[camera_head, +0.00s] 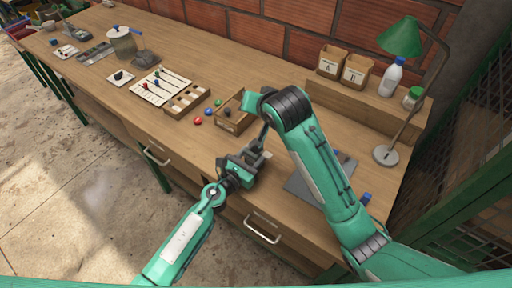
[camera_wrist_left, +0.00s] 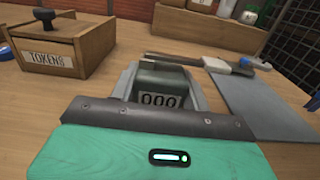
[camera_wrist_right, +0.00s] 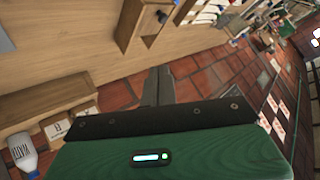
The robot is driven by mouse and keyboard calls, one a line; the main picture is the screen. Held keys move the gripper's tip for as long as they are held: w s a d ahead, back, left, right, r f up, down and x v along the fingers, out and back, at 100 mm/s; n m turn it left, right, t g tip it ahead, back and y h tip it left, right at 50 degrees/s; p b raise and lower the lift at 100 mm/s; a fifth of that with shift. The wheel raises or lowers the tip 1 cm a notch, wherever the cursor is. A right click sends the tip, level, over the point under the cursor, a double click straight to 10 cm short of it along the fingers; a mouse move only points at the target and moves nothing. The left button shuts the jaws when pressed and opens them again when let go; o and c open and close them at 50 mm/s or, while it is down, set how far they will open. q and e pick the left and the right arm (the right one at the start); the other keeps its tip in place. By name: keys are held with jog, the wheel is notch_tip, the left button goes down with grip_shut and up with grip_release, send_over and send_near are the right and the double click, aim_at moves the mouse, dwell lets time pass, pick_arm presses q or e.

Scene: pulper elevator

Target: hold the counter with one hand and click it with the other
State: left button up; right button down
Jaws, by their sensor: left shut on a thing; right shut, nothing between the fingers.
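The counter (camera_wrist_left: 160,90) is a small grey-green block with a white display reading 000. My left gripper (camera_wrist_left: 160,95) is shut on it, with a finger on each side. In the head view my left gripper (camera_head: 250,157) is low over the front part of the bench, and the counter is largely hidden there. My right gripper (camera_wrist_right: 158,85) is shut and empty, its dark fingers together against the brick wall behind. In the head view the right hand (camera_head: 252,103) is above and behind the left gripper. I cannot see it touch the counter.
A wooden TOKENS box (camera_wrist_left: 62,50) stands beside the counter. A grey mat (camera_wrist_left: 262,100) with a tool lies to the right. Boxes A (camera_head: 331,62) and B (camera_head: 356,70), a bottle (camera_head: 391,77) and a green lamp (camera_head: 402,38) stand behind. Bead trays (camera_head: 187,100) lie left.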

jog(key=shift+s+d+f+m+g, duration=0.2)
jog(key=shift+s+f+m+g, duration=0.7)
jog(key=shift+s+f, duration=0.35)
jog(key=shift+d+f, duration=0.15)
jog(key=shift+f, duration=4.2)
jog(key=shift+s+f, duration=0.1)
jog(key=shift+f, duration=0.3)
jog(key=shift+f, duration=0.6)
jog(key=shift+r, duration=1)
